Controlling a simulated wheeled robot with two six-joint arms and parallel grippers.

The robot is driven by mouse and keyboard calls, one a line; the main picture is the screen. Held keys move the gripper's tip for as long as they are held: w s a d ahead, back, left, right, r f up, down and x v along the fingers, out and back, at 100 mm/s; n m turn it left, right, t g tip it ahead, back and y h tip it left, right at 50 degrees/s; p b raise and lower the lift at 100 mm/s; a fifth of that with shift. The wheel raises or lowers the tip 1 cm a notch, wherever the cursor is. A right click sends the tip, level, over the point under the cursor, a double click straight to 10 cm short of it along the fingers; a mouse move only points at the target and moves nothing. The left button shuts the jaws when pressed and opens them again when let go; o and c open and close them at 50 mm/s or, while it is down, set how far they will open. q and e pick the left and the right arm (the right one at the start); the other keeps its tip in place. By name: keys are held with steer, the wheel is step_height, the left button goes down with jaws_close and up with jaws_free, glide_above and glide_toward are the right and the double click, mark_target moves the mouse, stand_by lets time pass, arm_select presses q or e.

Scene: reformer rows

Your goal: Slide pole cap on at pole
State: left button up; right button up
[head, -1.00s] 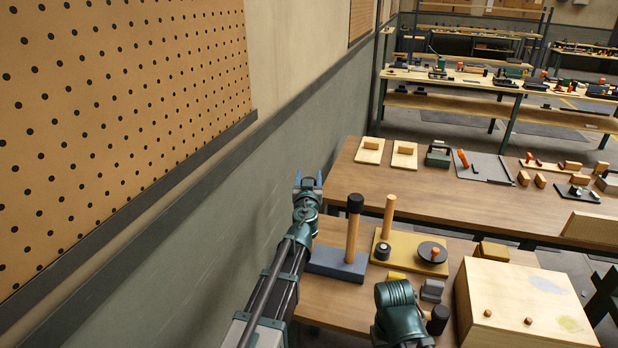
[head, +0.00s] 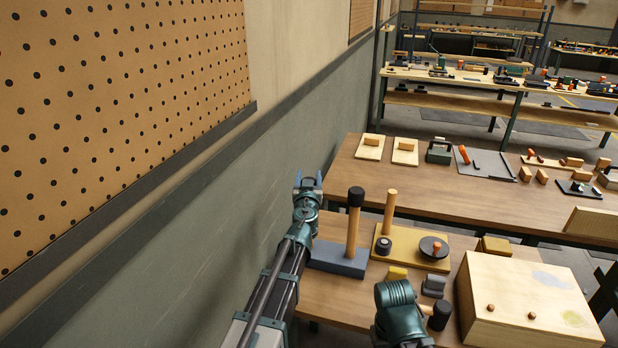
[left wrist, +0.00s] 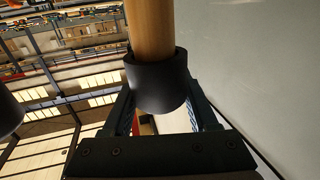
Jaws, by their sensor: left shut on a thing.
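My left gripper (head: 308,188) is beside the wall, above the left end of a blue-grey base (head: 334,261). In the left wrist view it is shut on a black pole cap (left wrist: 158,82). The cap sits around the end of a wooden pole (left wrist: 151,28); how deep the pole goes in cannot be told. In the head view this cap and pole are hidden behind my gripper and arm. A second wooden pole (head: 352,235) stands upright on the same base with a black cap (head: 355,197) on top. My right gripper is not in view.
A yellow base (head: 408,258) with a peg and a dark disc (head: 433,247) stands to the right. A pale wooden box (head: 525,300) is at the front right. A dark cylinder (head: 438,317) is by my right arm. The wall (head: 215,235) runs close on the left.

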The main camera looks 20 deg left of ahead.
arm_select(q)
steer(key=shift+f, duration=0.25)
steer(key=o, duration=1.4)
steer(key=v, duration=1.4)
steer(key=shift+w, duration=0.1)
